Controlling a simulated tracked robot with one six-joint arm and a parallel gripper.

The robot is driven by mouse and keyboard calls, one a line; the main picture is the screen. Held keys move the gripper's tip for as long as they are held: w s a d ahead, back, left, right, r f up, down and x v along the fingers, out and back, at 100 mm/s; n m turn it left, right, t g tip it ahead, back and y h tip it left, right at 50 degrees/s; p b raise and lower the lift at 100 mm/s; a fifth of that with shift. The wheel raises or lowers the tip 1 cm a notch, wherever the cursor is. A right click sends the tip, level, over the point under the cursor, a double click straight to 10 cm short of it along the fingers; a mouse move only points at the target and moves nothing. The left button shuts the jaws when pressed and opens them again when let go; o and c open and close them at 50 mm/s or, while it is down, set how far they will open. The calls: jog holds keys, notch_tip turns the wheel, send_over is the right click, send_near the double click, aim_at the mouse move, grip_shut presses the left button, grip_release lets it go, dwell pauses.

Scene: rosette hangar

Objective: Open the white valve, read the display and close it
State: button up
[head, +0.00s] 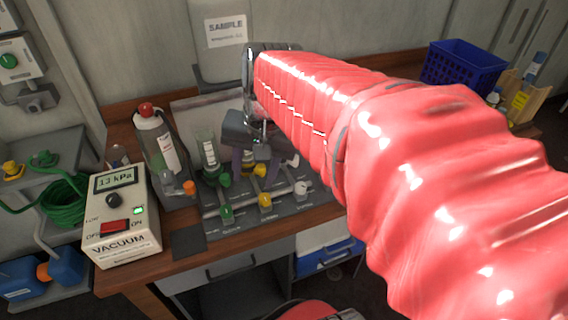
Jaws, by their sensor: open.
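A grey valve panel on the wooden bench has green, yellow and white valves. One white valve (301,188) is at the right end of the front row. Another white handle (292,160) shows just behind it. The display (115,180) on the cream vacuum box reads what looks like 13 kPa. My gripper (250,158) is open over the back of the panel, left of the white valves. My red-sleeved arm reaches in from the right and hides part of the panel's right side. I cannot tell whether the fingers touch anything.
The vacuum box (121,225) has a red switch and a lit green lamp. A white SAMPLE container (222,45) is behind. A blue crate (462,68) stands at the back right.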

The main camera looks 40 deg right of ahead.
jog(key=w+d+f+m+g+y, duration=0.1)
jog(key=w+d+f+m+y, duration=0.1)
jog(key=d+m, duration=0.7)
jog(key=m+y, duration=0.2)
jog(key=m, duration=0.3)
send_near(302, 185)
jog(key=w+v, duration=0.1)
jog(key=v, duration=0.4)
jog(key=shift+s+a+r, duration=0.15)
jog(key=shift+s+r, duration=0.1)
jog(key=shift+s, duration=0.3)
jog(key=x, duration=1.3)
jog(key=shift+w+f, duration=0.1)
jog(key=shift+f, duration=0.3)
jog(key=shift+c, duration=0.6)
